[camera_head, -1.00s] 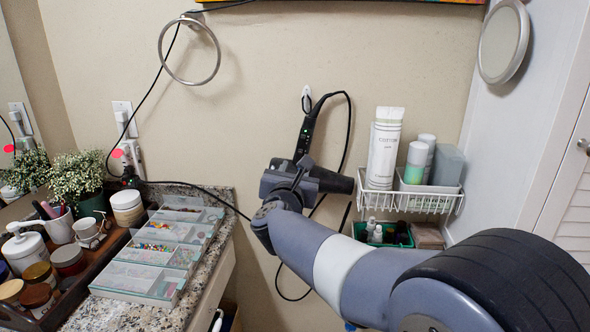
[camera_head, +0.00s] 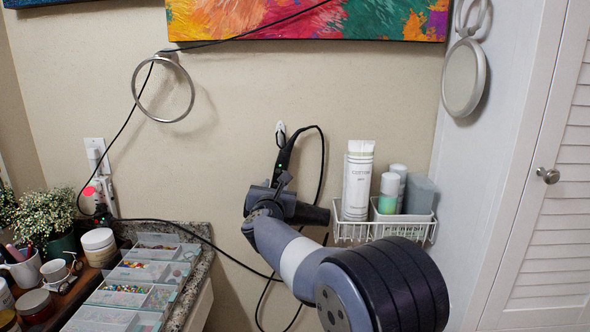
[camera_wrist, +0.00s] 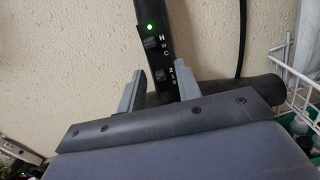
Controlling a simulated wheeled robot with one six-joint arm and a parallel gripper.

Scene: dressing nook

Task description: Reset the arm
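A black hair dryer hangs against the wall with its handle (camera_head: 284,157) up at a white wall hook and its dark barrel (camera_head: 310,214) low behind my gripper. My gripper (camera_head: 272,190) is at the dryer, where the handle meets the barrel. In the wrist view the handle (camera_wrist: 155,40) shows a green light and two switches. The two grey fingers of my gripper (camera_wrist: 160,88) stand apart on either side of the handle. A narrow gap shows at the left finger; contact at the right finger is unclear. The barrel (camera_wrist: 262,88) lies beyond the gripper, partly hidden.
A white wire basket (camera_head: 385,231) with a tube and bottles is on the wall just right of the dryer. A granite counter (camera_head: 200,270) with bead boxes (camera_head: 135,270) lies left. A black cord (camera_head: 235,258) loops nearby. A louvered door (camera_head: 550,200) stands at right.

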